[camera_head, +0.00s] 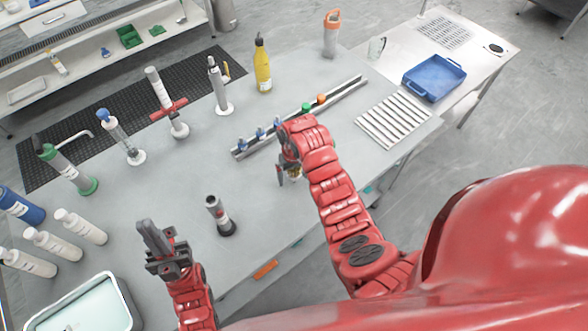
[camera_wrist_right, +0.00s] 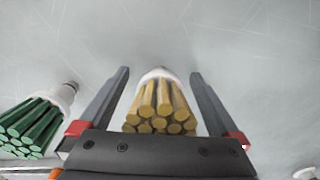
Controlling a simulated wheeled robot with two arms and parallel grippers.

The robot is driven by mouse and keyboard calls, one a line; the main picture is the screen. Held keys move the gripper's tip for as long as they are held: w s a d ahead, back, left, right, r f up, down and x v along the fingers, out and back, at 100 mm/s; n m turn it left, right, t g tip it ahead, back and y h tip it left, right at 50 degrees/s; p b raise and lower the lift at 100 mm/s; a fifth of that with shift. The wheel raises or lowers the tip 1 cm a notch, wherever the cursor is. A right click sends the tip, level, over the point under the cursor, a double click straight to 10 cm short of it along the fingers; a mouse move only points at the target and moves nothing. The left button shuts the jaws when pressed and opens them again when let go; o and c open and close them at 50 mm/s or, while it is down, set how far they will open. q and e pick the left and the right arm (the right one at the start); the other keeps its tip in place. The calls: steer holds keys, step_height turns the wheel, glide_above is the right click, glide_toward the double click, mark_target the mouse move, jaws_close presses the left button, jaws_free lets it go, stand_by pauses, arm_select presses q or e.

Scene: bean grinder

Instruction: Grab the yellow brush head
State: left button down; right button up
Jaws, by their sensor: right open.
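The yellow brush head (camera_wrist_right: 160,105), a bundle of yellow bristles with a white base, is in the middle of the right wrist view. It sits between the two spread fingers of my right gripper (camera_wrist_right: 160,95), with a gap visible on each side. In the head view my right gripper (camera_head: 284,168) is low over the table, and the brush head is mostly hidden by it. My left gripper (camera_head: 152,238) is over the front left of the table, away from the brush head. Its fingers look close together from this angle, and I cannot tell their opening.
A green brush head (camera_wrist_right: 38,122) lies left of my right gripper in the wrist view. A metal rail (camera_head: 340,97) with small coloured pieces runs behind the right gripper. A dark grinder-like cylinder (camera_head: 218,215) stands between my arms. Several bottles line the table's left side.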

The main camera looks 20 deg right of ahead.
steer(key=c, duration=1.4)
steer(key=shift+c, duration=0.2)
steer(key=shift+r, duration=0.1)
